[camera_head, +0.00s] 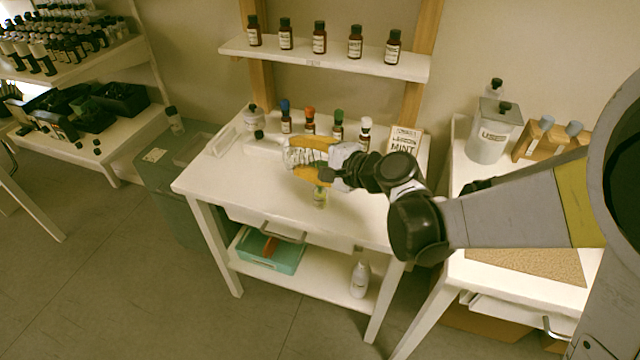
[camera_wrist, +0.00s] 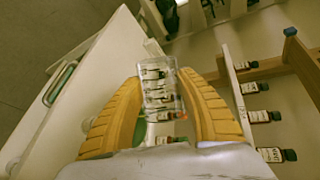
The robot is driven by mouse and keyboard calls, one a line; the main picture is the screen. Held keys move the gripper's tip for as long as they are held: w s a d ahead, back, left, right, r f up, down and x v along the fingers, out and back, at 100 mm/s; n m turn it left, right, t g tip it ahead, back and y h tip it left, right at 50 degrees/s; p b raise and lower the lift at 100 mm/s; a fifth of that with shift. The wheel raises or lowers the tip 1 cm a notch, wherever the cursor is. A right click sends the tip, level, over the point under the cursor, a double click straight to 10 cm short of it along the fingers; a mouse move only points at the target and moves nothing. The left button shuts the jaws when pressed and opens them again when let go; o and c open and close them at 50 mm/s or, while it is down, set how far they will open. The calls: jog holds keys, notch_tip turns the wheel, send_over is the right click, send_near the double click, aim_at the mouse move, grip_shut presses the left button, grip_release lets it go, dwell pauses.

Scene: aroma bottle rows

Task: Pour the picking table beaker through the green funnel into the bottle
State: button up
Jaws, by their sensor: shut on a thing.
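My gripper (camera_head: 312,158) has its yellow fingers closed around a clear beaker (camera_head: 298,157), held above the white picking table (camera_head: 215,180). In the wrist view the beaker (camera_wrist: 160,88) sits between both fingers (camera_wrist: 161,80), with labelled bottles showing through its wall. I cannot tell its tilt or how much liquid it holds. A small bottle (camera_head: 320,198) with a pale yellow-green look stands on the table just below and in front of my gripper. Its top is close under my fingers in the picture, and no green funnel can be made out clearly there.
Several bottles with coloured caps, including a blue-capped one (camera_head: 286,118) and a green-capped one (camera_head: 338,126), line the table's back. A MINT card (camera_head: 404,139) stands at back right. A shelf (camera_head: 320,59) of brown bottles is above. The table's front left is clear.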

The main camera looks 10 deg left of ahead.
jog(key=shift+s+a+r+n+h+p, duration=0.15)
jog(key=shift+r+n+h+p, duration=0.15)
jog(key=shift+p, duration=0.25)
jog(key=shift+s+a+n+t+h+p, duration=0.15)
jog(key=shift+n+t+h+p, duration=0.15)
jog(key=shift+n+h+p, duration=0.15)
jog(key=shift+f, duration=0.1)
jog(key=shift+s+a+f+n+t+h, duration=0.15)
jog(key=shift+a+f+n+t+h, duration=0.1)
jog(key=shift+n+h, duration=0.3)
jog(key=shift+s+a+f+n+t+h, duration=0.15)
jog(key=shift+f+n+t+h, duration=0.1)
jog(key=shift+n+h, duration=0.25)
jog(key=shift+f+n+t+h, duration=0.4)
jog(key=shift+n+h, duration=0.2)
jog(key=shift+n, duration=0.1)
